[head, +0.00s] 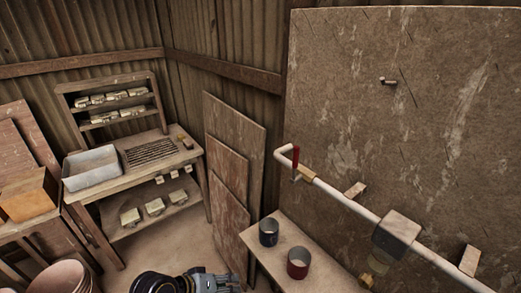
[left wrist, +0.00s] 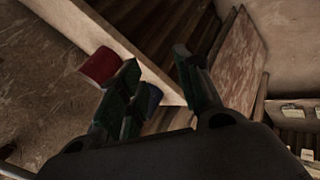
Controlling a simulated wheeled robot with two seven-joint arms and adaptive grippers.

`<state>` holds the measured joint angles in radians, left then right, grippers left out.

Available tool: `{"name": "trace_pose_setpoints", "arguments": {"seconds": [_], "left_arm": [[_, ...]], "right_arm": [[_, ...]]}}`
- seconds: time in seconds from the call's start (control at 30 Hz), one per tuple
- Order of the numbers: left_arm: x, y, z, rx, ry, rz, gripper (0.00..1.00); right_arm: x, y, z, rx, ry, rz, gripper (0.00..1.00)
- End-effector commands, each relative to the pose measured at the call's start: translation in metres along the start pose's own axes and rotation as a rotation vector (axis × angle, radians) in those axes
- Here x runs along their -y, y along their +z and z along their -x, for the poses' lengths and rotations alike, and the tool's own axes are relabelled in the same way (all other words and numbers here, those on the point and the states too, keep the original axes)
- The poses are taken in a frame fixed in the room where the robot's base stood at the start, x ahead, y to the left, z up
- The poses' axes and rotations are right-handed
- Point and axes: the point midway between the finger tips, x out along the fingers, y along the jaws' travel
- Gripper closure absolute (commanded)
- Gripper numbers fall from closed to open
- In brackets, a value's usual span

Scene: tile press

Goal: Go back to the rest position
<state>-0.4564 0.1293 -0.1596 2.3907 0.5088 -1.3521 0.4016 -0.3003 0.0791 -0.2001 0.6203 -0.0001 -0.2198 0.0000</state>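My left gripper (head: 222,283) shows at the bottom edge of the head view, to the left of a low bench (head: 285,222). In the left wrist view, its two fingers (left wrist: 161,78) are spread apart with nothing held between them. My right gripper is not in view.
A white pipe (head: 345,201) with a red-handled tap (head: 295,157) runs above the bench along a tall board (head: 400,120). Leaning panels (head: 235,135) stand left of the bench. A worktable (head: 185,150) holds a grey tray (head: 92,178). Some bare floor shows between.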

Motion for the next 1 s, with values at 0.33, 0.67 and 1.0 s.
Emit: {"name": "trace_pose_setpoints", "arguments": {"seconds": [0.33,0.67,1.0], "left_arm": [[0.075,0.018,0.026,0.052,-0.323,-0.248,0.65],[0.112,0.027,0.048,0.108,-0.487,-0.359,0.65],[0.136,0.032,0.045,0.146,-0.558,-0.402,0.65]], "right_arm": [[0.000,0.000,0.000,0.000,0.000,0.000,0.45],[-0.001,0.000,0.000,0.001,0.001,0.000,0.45],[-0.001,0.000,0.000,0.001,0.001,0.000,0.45]]}}
